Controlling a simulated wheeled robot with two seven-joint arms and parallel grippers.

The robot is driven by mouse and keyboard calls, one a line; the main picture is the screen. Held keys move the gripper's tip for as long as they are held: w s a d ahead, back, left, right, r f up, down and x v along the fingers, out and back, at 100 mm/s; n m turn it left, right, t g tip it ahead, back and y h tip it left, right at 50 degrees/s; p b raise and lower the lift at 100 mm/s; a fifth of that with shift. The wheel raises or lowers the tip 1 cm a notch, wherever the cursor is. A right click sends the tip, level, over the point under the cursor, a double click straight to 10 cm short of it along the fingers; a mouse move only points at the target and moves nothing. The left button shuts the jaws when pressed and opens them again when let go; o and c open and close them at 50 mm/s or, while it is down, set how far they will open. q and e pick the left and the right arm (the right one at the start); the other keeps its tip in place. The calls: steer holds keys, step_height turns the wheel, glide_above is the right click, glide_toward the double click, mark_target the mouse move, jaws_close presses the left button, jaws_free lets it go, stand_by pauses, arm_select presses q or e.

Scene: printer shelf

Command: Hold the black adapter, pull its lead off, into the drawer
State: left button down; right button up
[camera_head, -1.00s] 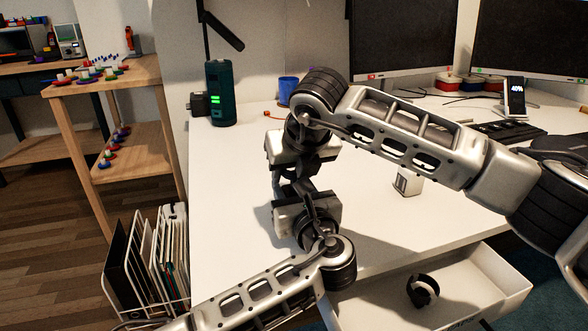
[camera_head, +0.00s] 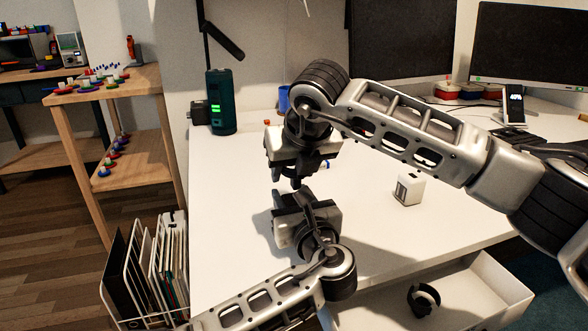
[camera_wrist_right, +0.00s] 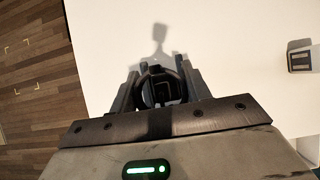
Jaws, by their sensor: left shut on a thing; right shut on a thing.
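My right gripper (camera_head: 297,178), on the arm from the right, is above the desk, shut on a small dark thing. In the right wrist view this dark thing (camera_wrist_right: 161,90) sits between the fingers. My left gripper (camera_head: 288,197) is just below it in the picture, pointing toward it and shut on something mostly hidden. A narrow gap shows between the two grippers. I cannot tell which one holds the black adapter and which the lead. The white drawer (camera_head: 478,291) stands open at the lower right, with a black ring-like item (camera_head: 423,299) inside.
A white block (camera_head: 408,189) stands on the white desk (camera_head: 375,225), right of the grippers; it also shows in the right wrist view (camera_wrist_right: 300,57). A dark green cylinder (camera_head: 221,102) and blue cup (camera_head: 284,98) stand behind. Monitors (camera_head: 402,40) stand at the back right. A file rack (camera_head: 150,265) is at the lower left.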

steer(key=shift+r, duration=0.1)
steer(key=shift+r, duration=1.95)
arm_select(q)
steer(key=c, duration=0.7)
jaws_free()
steer(key=shift+s, duration=0.1)
